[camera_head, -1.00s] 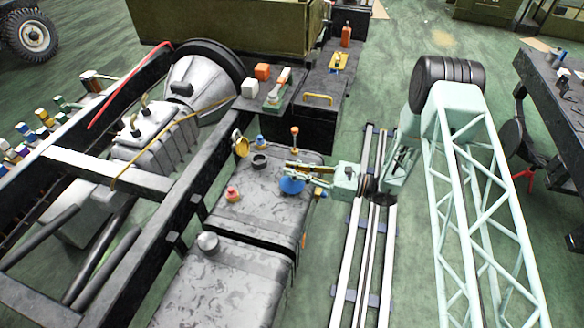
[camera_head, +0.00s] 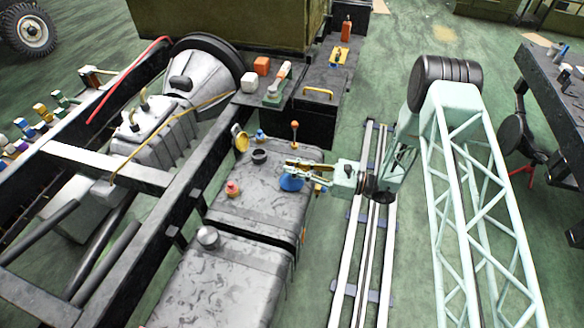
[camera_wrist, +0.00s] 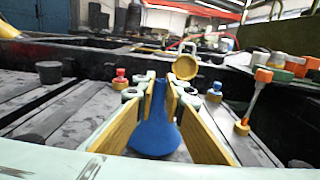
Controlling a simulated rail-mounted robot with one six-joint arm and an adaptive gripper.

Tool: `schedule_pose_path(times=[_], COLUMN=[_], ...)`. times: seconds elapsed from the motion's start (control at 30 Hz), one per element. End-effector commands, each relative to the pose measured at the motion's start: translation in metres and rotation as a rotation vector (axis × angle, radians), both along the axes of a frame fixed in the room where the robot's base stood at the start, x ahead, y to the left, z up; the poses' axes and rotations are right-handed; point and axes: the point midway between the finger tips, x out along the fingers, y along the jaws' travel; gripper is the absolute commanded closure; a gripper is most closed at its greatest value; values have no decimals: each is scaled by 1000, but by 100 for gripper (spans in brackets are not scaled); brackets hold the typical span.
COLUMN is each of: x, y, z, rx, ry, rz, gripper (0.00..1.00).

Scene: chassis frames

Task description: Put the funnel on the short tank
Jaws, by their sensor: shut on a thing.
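The blue funnel (camera_head: 291,183) is held in my gripper (camera_head: 294,171), over the right side of the nearer-to-centre grey tank (camera_head: 255,205). My gripper reaches in from the right. In the wrist view the funnel (camera_wrist: 155,138) is between the two yellow-brown finger pads, narrow end up and wide end down. Whether it touches the tank top cannot be told. The tank has a dark open filler neck (camera_head: 259,156), left of and beyond the funnel, with a raised yellow cap (camera_head: 240,139) beside it. The yellow cap (camera_wrist: 186,67) also shows in the wrist view.
A second grey tank (camera_head: 215,280) with a round cap (camera_head: 207,238) lies nearer the camera. A red knob (camera_head: 233,187), a blue knob (camera_head: 261,136) and an orange-topped rod (camera_head: 295,131) stand on the first tank. The dark chassis rail (camera_head: 165,222) runs along the left.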

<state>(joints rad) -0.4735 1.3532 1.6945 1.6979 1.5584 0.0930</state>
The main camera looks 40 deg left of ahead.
Motion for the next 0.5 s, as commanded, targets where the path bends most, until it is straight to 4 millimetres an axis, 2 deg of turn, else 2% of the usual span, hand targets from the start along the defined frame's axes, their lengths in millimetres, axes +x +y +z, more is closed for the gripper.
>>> schedule_pose_path(times=[0.5], x=[0], y=[0], z=[-6], rx=[0], ry=[0], rz=[0], gripper=[100])
